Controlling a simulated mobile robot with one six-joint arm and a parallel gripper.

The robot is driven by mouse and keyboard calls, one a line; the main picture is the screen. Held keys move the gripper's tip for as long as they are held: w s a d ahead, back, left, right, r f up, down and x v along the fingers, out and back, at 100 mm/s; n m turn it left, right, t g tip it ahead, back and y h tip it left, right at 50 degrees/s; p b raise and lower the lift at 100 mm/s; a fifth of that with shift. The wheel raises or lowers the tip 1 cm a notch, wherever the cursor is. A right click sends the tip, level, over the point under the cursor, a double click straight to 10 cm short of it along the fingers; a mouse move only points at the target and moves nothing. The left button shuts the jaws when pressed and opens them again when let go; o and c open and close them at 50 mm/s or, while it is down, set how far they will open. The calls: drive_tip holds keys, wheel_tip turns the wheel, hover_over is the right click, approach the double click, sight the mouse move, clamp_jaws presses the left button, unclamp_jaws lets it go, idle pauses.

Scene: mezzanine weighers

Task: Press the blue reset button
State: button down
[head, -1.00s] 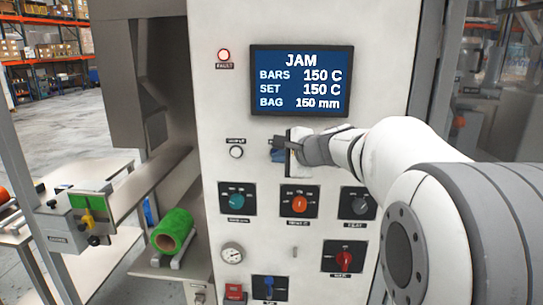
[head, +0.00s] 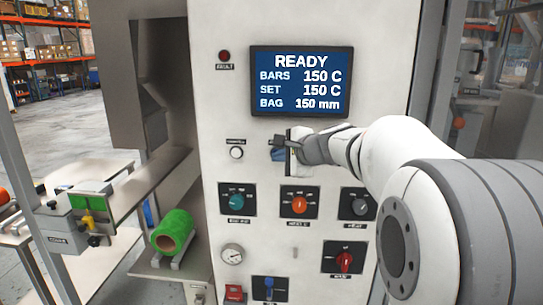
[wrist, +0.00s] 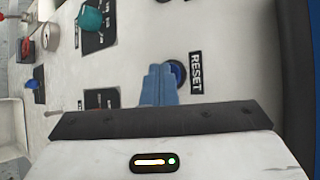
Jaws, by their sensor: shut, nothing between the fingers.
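The blue reset button (wrist: 178,72) shows in the wrist view beside the black RESET label (wrist: 195,73), partly covered by my fingers. My gripper (wrist: 160,72) is shut and empty, its fingertips at the button's edge in the picture; whether they touch it I cannot tell. In the head view my gripper (head: 276,147) is at the panel just below the screen, and I cannot make out the button clearly there. The screen (head: 301,80) reads READY, with bars and set at 150 C. The fault lamp (head: 224,56) above left is dark.
A white push button (head: 236,154) sits left of my gripper. Below are a teal knob (head: 237,201), an orange knob (head: 299,204), a grey knob (head: 359,206), a red knob (head: 344,261) and a gauge (head: 232,254). A green roll (head: 173,232) lies at the left.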

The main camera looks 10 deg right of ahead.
drive_tip(key=shift+s, duration=0.15)
drive_tip(key=shift+s+a+b, duration=0.25)
drive_tip(key=shift+s+b, duration=0.05)
drive_tip(key=shift+s, duration=0.35)
drive_tip(key=s, duration=0.1)
drive_tip(key=s+a, duration=0.1)
drive_tip(key=s, duration=0.1)
drive_tip(key=s+b, duration=0.1)
drive_tip(key=shift+s+a, duration=0.25)
drive_tip(key=shift+s, duration=0.1)
idle(0.6)
drive_tip(key=s+a+f+n+g+h, duration=0.1)
drive_tip(key=s+a+f+n+g, duration=0.2)
drive_tip(key=s+f+n, duration=0.3)
drive_tip(key=s+a+f+n+g, duration=0.2)
drive_tip(key=s+f+n+g, duration=0.15)
drive_tip(key=s+f, duration=0.45)
drive_tip(key=s+d+f+n+g+h, duration=0.1)
drive_tip(key=s+f+n+h, duration=0.1)
drive_tip(key=s, duration=0.4)
drive_tip(key=s+d+f+n+g+h, duration=0.1)
drive_tip(key=s+d+f+n, duration=0.1)
drive_tip(key=s+f+n, duration=0.2)
drive_tip(key=shift+s+d+f+n+h, duration=0.25)
drive_tip(key=shift+s+n+h, duration=0.15)
drive_tip(key=shift+s+n, duration=0.7)
